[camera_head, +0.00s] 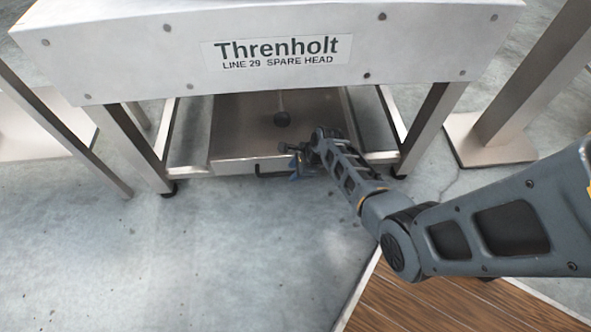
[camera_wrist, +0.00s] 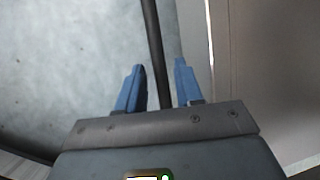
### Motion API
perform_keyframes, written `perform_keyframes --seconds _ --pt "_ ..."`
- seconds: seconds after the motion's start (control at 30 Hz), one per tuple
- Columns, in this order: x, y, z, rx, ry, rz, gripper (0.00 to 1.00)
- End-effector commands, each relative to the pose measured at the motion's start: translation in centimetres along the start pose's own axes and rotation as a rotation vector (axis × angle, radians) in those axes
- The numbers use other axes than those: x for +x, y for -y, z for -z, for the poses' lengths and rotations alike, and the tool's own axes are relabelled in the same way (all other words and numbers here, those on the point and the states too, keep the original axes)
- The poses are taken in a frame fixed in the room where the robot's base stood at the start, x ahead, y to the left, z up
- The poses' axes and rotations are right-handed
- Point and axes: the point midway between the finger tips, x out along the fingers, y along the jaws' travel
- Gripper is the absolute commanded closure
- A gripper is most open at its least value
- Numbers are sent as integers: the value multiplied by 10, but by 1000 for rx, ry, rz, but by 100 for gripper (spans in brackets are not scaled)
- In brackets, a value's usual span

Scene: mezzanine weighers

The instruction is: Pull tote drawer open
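The tote drawer (camera_head: 232,166) is a grey metal drawer low under the Threnholt bench, with its front face towards me. Its dark bar handle (camera_head: 270,174) runs across the front; the right part is hidden by my gripper. My gripper (camera_head: 295,168) is at the right part of the handle. In the wrist view, the blue fingers of my gripper (camera_wrist: 160,70) are apart, and the dark handle bar (camera_wrist: 152,35) runs between them in the picture, with a gap on each side. How deep the bar sits between the fingers I cannot tell.
The bench's white front panel (camera_head: 280,48) overhangs the drawer. Metal legs stand left (camera_head: 133,145) and right (camera_head: 430,125) of it. The concrete floor (camera_head: 200,250) in front is clear; a wood-planked surface (camera_head: 440,305) lies at lower right.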

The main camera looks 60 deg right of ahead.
Motion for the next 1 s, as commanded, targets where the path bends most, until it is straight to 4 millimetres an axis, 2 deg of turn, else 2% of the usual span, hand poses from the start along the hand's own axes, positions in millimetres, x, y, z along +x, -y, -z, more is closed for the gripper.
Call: perform_keyframes --seconds 0.03,0.37,0.83,1.0 --pt "0 0 0 0 0 0 69" --pt "0 0 0 0 0 0 100" --pt "0 -1 0 0 0 0 100" --pt "-4 -13 -4 -2 -1 -3 100"
